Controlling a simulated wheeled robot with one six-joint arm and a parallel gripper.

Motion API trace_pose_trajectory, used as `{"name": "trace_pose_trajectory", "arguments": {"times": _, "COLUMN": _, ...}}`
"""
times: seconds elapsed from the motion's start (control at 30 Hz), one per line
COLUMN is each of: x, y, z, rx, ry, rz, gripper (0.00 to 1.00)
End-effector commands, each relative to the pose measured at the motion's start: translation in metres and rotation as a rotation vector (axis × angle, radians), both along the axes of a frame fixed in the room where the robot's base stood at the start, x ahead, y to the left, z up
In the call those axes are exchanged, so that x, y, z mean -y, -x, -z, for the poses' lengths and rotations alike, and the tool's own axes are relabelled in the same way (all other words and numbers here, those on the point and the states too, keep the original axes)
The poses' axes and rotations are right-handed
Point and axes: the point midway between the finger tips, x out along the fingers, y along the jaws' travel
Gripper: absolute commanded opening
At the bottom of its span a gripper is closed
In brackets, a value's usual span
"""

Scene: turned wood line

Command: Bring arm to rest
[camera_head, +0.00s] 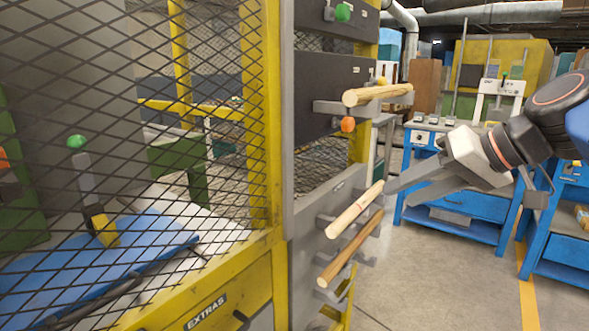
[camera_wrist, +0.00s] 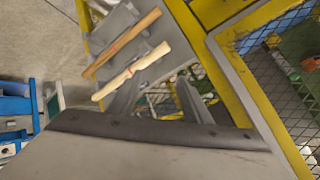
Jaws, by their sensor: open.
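My gripper (camera_head: 398,195) is at the right ends of the wooden rods on the rack, with its two fingers apart and nothing seen between them. In the wrist view its fingers (camera_wrist: 158,95) spread below a pale turned rod (camera_wrist: 132,71) with a red mark. That pale rod (camera_head: 354,210) rests on grey hooks at the panel's side, close to the fingertips; whether they touch it I cannot tell. A browner rod (camera_head: 350,250) lies on hooks below it, and also shows in the wrist view (camera_wrist: 121,43). Another rod (camera_head: 378,94) rests on higher hooks.
A yellow-framed mesh cage (camera_head: 262,130) fills the left, with a drawer labelled EXTRAS (camera_head: 205,312). The grey rack panel (camera_head: 330,195) stands beside it. Blue workbenches (camera_head: 455,205) stand behind my arm. Open concrete floor (camera_head: 440,280) lies at the lower right.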

Motion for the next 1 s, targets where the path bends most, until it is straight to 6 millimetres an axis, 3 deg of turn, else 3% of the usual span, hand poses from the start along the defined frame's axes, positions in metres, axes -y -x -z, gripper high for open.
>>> {"name": "trace_pose_trajectory", "arguments": {"times": 0.03, "x": 0.0, "y": 0.013, "z": 0.029, "rx": -0.045, "ry": 0.041, "rz": 0.016, "gripper": 0.44}}
{"name": "trace_pose_trajectory", "arguments": {"times": 0.2, "x": 0.02, "y": 0.054, "z": 0.124, "rx": -0.178, "ry": 0.209, "rz": 0.101, "gripper": 0.44}}
{"name": "trace_pose_trajectory", "arguments": {"times": 0.3, "x": 0.036, "y": 0.079, "z": 0.174, "rx": -0.226, "ry": 0.319, "rz": 0.147, "gripper": 0.44}}
{"name": "trace_pose_trajectory", "arguments": {"times": 0.43, "x": 0.057, "y": 0.103, "z": 0.222, "rx": -0.247, "ry": 0.439, "rz": 0.188, "gripper": 0.44}}
{"name": "trace_pose_trajectory", "arguments": {"times": 0.63, "x": 0.075, "y": 0.118, "z": 0.255, "rx": -0.245, "ry": 0.532, "rz": 0.216, "gripper": 0.44}}
{"name": "trace_pose_trajectory", "arguments": {"times": 1.0, "x": 0.077, "y": 0.119, "z": 0.258, "rx": -0.245, "ry": 0.543, "rz": 0.219, "gripper": 0.44}}
